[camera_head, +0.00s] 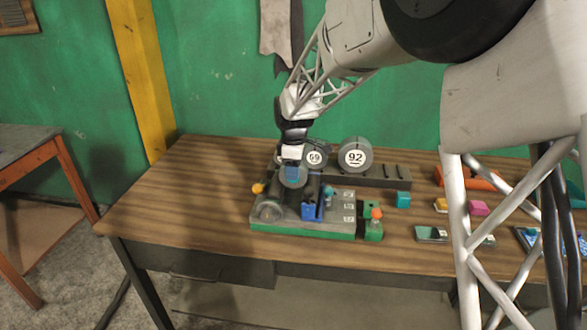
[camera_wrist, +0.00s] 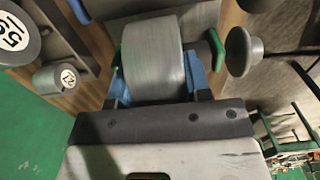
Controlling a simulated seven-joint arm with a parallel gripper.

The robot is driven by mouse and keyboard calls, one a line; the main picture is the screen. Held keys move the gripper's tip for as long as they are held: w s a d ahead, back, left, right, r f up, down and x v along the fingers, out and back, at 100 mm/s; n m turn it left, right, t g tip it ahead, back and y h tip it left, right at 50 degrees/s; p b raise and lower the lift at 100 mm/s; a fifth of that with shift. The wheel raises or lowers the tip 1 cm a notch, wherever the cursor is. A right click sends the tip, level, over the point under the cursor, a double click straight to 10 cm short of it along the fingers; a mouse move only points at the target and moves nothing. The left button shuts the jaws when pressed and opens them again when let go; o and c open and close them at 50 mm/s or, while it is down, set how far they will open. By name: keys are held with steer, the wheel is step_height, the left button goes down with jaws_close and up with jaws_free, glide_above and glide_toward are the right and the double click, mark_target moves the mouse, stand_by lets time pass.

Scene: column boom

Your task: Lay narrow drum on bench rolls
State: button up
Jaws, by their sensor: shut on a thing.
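My gripper (camera_head: 292,172) is shut on a plain grey drum (camera_head: 294,181), which I take to be the narrow drum. The drum (camera_wrist: 153,58) fills the space between the blue fingers in the wrist view. It is held over the left part of a low bench fixture (camera_head: 295,233) with a grey top and green base. A round grey end (camera_head: 268,211) stands at the fixture's front left; I cannot tell if it belongs to the rolls. The rolls are mostly hidden below the gripper and drum. I cannot tell whether the drum touches them.
The wooden tabletop (camera_head: 165,200) is clear at left.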

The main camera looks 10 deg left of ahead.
steer(key=shift+f, duration=0.85)
stand_by(0.4)
steer(key=o, duration=1.1)
steer(key=shift+r, duration=3.9)
